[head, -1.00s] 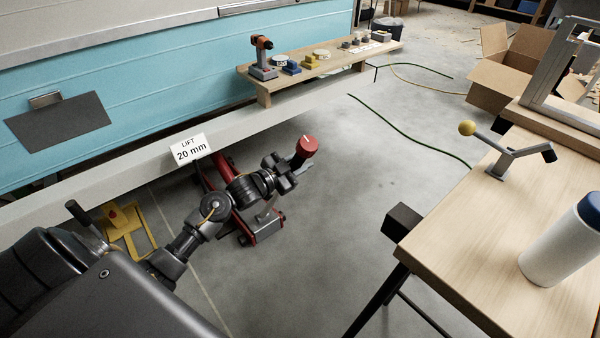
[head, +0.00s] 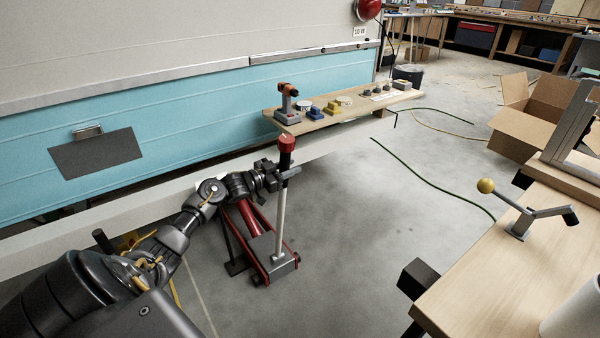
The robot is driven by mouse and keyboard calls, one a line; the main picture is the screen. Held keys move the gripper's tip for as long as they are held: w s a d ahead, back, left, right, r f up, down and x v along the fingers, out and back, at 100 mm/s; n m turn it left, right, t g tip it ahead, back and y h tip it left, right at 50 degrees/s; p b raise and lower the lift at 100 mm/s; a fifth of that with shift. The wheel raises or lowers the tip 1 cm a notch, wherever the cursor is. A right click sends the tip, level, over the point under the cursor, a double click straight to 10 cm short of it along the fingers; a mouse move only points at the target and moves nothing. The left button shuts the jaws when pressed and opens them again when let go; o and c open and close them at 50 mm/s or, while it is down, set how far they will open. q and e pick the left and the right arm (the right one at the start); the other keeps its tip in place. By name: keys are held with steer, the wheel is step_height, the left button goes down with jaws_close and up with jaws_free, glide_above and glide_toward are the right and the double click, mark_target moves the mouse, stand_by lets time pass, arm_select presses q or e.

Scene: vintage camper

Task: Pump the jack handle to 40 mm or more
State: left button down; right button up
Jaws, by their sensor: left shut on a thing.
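The red floor jack (head: 293,250) stands on the concrete beside the turquoise camper. My left gripper (head: 286,173) is shut on the handle just below the red grip. The camper's pale sill (head: 70,230) runs above the jack's far end. The lift sign is almost wholly hidden behind my left arm, and its reading cannot be read. My right gripper is not in view.
A wooden shelf (head: 352,112) with a small orange-topped tool (head: 287,100) and several small items juts from the camper. A wooden workbench (head: 480,290) fills the right. An open cardboard box (head: 545,115) and hoses lie behind. The floor between jack and bench is clear.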

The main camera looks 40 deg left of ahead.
arm_select(q)
steer(key=shift+w+a+r+y, duration=0.1)
steer(key=shift+a+r+y, duration=0.2)
steer(key=shift+a+r, duration=0.25)
steer(key=c, duration=1.5)
jaws_free()
steer(key=shift+a+f, duration=0.1)
steer(key=o, duration=0.4)
steer(key=shift+a+f, duration=0.15)
steer(key=shift+f, duration=0.1)
steer(key=shift+o, duration=0.2)
steer(key=shift+d+f, duration=0.1)
steer(key=shift+d, duration=0.25)
steer(key=shift+s+a, duration=0.15)
steer(key=shift+s, duration=0.25)
steer(key=p+v, duration=0.1)
steer(key=v, duration=0.9)
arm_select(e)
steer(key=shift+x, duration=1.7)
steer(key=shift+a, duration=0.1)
